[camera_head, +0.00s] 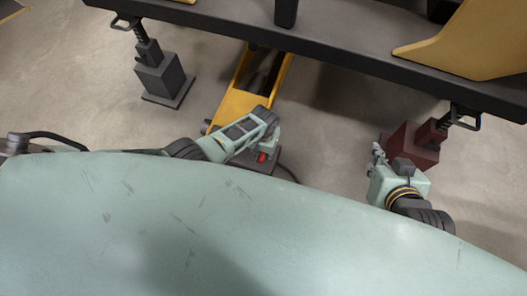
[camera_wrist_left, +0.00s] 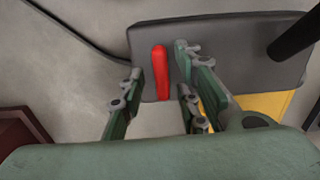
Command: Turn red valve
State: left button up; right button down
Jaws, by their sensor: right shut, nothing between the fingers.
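The red valve (camera_head: 262,157) is a small red handle on a dark grey block (camera_head: 240,155) at the end of the yellow jack. In the left wrist view the red valve (camera_wrist_left: 161,72) is an upright bar against the block's dark face. My left gripper (camera_head: 272,142) is close to it. Its fingers (camera_wrist_left: 159,80) are open, with the handle showing between them; I cannot tell if they touch it. My right gripper (camera_head: 377,155) is shut and empty, well to the right of the valve, beside a dark red stand.
The yellow jack (camera_head: 235,101) runs under a long dark beam (camera_head: 340,62). A dark grey stand (camera_head: 161,78) is at the left, and the dark red stand (camera_head: 411,145) is at the right. Grey floor (camera_head: 330,135) lies open between the jack and the red stand.

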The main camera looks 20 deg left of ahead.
aim_at(264, 154)
dwell(0.3)
pick_arm(q)
notch_tip(264, 154, up, 12)
dwell(0.8)
dwell(0.4)
